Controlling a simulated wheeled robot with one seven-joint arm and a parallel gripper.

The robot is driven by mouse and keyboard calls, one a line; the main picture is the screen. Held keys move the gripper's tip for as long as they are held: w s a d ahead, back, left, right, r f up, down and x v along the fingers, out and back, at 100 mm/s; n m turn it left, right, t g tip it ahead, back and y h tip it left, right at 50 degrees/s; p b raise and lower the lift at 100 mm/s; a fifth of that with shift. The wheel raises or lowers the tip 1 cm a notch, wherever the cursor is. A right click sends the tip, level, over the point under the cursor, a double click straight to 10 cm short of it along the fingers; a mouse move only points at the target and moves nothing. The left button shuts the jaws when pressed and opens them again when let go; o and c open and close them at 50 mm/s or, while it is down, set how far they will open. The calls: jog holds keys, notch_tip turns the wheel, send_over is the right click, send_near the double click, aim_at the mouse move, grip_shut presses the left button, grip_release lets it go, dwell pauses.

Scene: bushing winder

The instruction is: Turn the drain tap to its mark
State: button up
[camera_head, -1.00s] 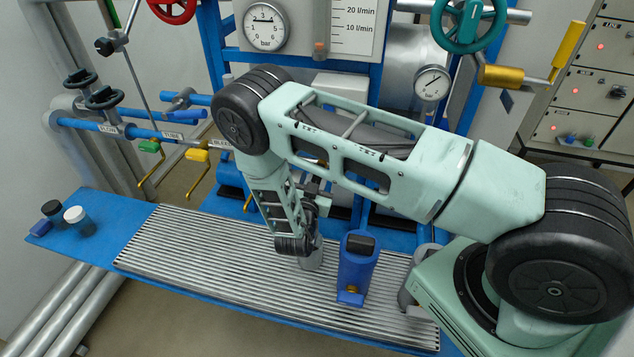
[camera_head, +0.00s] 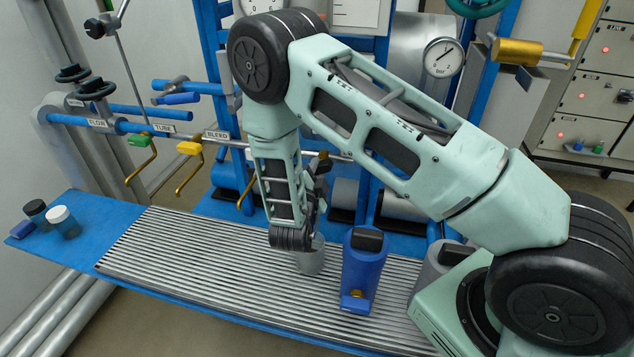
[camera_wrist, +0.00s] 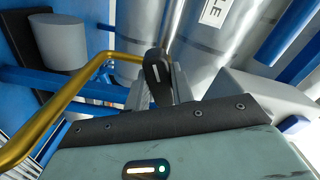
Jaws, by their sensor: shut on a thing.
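In the wrist view, a short black handle with a white line (camera_wrist: 153,66) stands between the grey fingers of my gripper (camera_wrist: 158,82). My gripper is shut on it. I take it to be the drain tap, but no drain label is readable. A gold bent rod (camera_wrist: 70,95) runs close by on the left. The tap's mark cannot be made out. In the head view, my own arm covers the tap and most of the gripper, in front of the pipe rack.
On the grating (camera_head: 180,250) stand a grey cylinder (camera_head: 311,263) and a blue block-like object (camera_head: 362,275).

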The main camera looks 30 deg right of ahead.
jog(key=m+b, duration=0.2)
jog(key=b, duration=0.1)
jog(key=m+b, duration=0.2)
jog(key=shift+f, duration=0.25)
jog(key=shift+r+m+b, duration=0.15)
jog(key=shift+m+b, duration=0.55)
jog(key=shift+b, duration=0.35)
jog(key=shift+r, duration=0.1)
jog(key=o, duration=1)
jog(key=b+v, duration=0.3)
jog(key=v, duration=1.4)
jog(key=shift+s+a+r, duration=0.15)
jog(key=shift+s+a, duration=0.05)
jog(key=shift+a, duration=0.05)
